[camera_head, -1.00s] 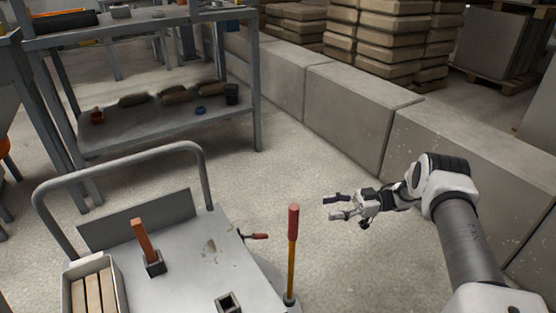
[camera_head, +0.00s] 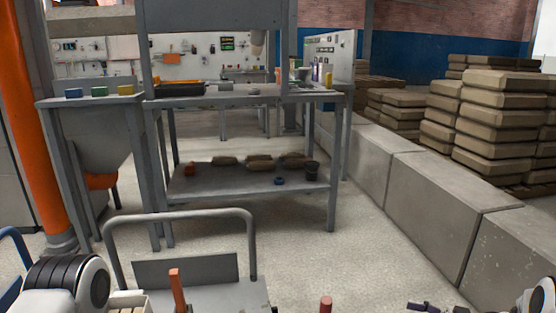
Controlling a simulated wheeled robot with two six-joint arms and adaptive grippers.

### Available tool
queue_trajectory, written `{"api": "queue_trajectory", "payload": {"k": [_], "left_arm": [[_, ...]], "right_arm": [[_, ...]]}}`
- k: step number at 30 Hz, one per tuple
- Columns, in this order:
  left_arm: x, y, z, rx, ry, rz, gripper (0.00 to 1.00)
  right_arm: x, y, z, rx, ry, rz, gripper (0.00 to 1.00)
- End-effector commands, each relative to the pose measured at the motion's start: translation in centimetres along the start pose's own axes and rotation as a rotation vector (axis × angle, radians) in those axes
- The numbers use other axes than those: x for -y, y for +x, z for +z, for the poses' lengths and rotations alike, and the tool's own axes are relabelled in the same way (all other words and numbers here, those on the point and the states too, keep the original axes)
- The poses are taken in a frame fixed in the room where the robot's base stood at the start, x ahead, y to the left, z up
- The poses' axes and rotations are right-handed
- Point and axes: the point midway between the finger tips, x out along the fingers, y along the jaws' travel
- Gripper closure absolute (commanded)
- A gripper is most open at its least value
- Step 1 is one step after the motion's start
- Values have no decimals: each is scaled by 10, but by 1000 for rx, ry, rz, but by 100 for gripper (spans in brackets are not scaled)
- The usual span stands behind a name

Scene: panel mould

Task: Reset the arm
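Only the top of my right gripper (camera_head: 432,307) shows, as dark finger parts at the bottom edge, right of centre. The rest of it is cut off, so its opening cannot be judged. A white joint of my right arm (camera_head: 540,296) is in the bottom right corner. A white and black joint of my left arm (camera_head: 70,283) is at the bottom left. My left gripper is out of view.
A grey cart (camera_head: 240,295) with a tube handle (camera_head: 180,217) stands in front, with an orange-brown handle (camera_head: 177,290) and a red-tipped rod (camera_head: 326,305). A steel shelf table (camera_head: 250,186) stands behind. Concrete blocks (camera_head: 430,205) line the right. Open floor (camera_head: 370,260) lies between.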

Motion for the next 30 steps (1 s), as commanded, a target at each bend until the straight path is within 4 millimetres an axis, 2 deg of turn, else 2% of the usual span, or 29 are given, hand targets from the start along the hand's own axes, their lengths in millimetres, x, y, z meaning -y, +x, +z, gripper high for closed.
{"api": "queue_trajectory", "payload": {"k": [1, 5, 8, 11, 14, 17, 18, 21, 25, 30], "left_arm": [[0, 0, 0, 1, -1, 0, 54], [0, 0, 0, 1, 0, 0, 54], [0, 0, 0, 1, 0, 0, 54], [0, 0, 0, 1, 0, 0, 54], [0, 0, 0, 1, 0, 0, 54], [0, 0, 0, 1, 0, 0, 54], [0, 0, 0, 1, 0, 0, 54], [0, 0, 0, 1, 0, 0, 54], [0, 0, 0, 1, 0, 0, 54], [0, 0, 0, 1, 0, 0, 54]], "right_arm": [[-1, 13, 4, -8, 16, 31, 46], [-4, 46, 16, -18, 67, 148, 46], [-2, 72, 33, 1, 129, 259, 46], [7, 97, 57, 57, 217, 383, 46], [30, 117, 92, 175, 335, 524, 46], [84, 121, 140, 398, 493, 674, 46], [112, 116, 157, 507, 554, 726, 46], [180, 92, 183, 761, 675, 819, 46], [253, 56, 191, 1024, 777, 885, 46], [329, 12, 179, 1297, 867, 937, 46]]}}
